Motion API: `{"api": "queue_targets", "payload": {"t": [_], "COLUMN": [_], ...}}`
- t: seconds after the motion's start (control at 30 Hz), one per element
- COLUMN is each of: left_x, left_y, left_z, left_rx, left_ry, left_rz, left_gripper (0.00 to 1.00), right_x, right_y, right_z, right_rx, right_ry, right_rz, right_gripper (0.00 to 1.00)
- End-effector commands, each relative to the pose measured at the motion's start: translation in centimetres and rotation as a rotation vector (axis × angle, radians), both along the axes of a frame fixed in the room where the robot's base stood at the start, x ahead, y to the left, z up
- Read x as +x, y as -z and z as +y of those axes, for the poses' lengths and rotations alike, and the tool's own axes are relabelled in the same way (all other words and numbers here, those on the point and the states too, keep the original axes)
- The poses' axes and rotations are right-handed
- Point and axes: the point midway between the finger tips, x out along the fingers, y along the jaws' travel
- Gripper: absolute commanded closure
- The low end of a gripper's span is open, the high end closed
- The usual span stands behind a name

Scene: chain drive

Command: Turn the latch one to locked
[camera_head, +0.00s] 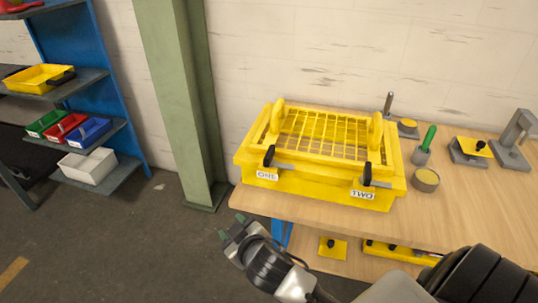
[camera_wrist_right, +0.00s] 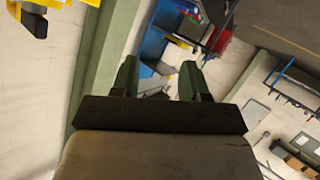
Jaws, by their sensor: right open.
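The yellow box with a grid guard (camera_head: 320,137) sits on the wooden table (camera_head: 460,215). Latch one (camera_head: 269,156) is a black handle above the ONE label (camera_head: 267,175), at the box's front left. It stands roughly upright. Latch two (camera_head: 367,174) is a similar black handle above the TWO label (camera_head: 363,195), at the front right. My right gripper (camera_head: 231,227) is open and empty, in front of the table's left edge, below and left of latch one. Its green fingertips (camera_wrist_right: 158,80) show apart in the right wrist view. My left gripper is not in view.
A green-handled tool (camera_head: 427,139), a round tin (camera_head: 426,180) and grey fixtures (camera_head: 512,140) stand at the table's right. A green column (camera_head: 180,100) rises left of the table. A blue shelf (camera_head: 118,90) with coloured bins is farther left. Open floor lies between.

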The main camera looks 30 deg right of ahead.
Motion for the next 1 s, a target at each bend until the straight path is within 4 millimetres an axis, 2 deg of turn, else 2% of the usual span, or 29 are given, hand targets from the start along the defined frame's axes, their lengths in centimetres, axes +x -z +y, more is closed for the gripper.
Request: {"api": "queue_targets", "payload": {"t": [0.03, 0.1, 0.2, 0.3, 0.43, 0.5, 0.57, 0.67, 0.77, 0.87, 0.9, 1.0], "left_x": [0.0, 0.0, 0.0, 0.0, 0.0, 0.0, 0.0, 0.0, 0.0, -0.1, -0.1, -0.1], "left_y": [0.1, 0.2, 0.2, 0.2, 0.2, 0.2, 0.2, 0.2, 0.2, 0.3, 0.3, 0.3], "left_z": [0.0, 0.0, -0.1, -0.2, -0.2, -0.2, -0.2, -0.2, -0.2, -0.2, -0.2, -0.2], "left_rx": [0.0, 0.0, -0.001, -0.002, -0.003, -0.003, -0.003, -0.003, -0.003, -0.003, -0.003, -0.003], "left_ry": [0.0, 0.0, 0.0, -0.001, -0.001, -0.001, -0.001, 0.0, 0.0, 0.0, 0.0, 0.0], "left_rz": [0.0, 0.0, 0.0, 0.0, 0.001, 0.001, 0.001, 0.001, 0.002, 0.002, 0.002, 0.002], "left_gripper": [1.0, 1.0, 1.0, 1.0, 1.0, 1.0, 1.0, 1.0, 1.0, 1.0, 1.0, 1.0], "right_x": [2.1, 4.2, 6.8, 8.4, 9.6, 10.2, 10.8, 12.3, 14.1, 15.6, 16.0, 16.2], "right_y": [-2.5, -5.6, -9.8, -12.9, -14.1, -13.5, -12.6, -10.7, -9.4, -9.3, -9.8, -11.6], "right_z": [0.9, 2.5, 5.3, 8.7, 12.0, 12.7, 12.5, 10.0, 5.1, -1.9, -4.9, -11.6], "right_rx": [-0.028, -0.064, -0.139, -0.241, -0.415, -0.524, -0.625, -0.795, -0.956, -1.078, -1.107, -1.143], "right_ry": [-0.049, -0.132, -0.298, -0.525, -0.872, -1.065, -1.228, -1.472, -1.657, -1.753, -1.766, -1.747], "right_rz": [-0.123, -0.286, -0.516, -0.713, -0.851, -0.857, -0.819, -0.667, -0.408, -0.065, 0.076, 0.397], "right_gripper": [0.55, 0.55, 0.55, 0.55, 0.55, 0.55, 0.55, 0.55, 0.55, 0.55, 0.55, 0.55]}}
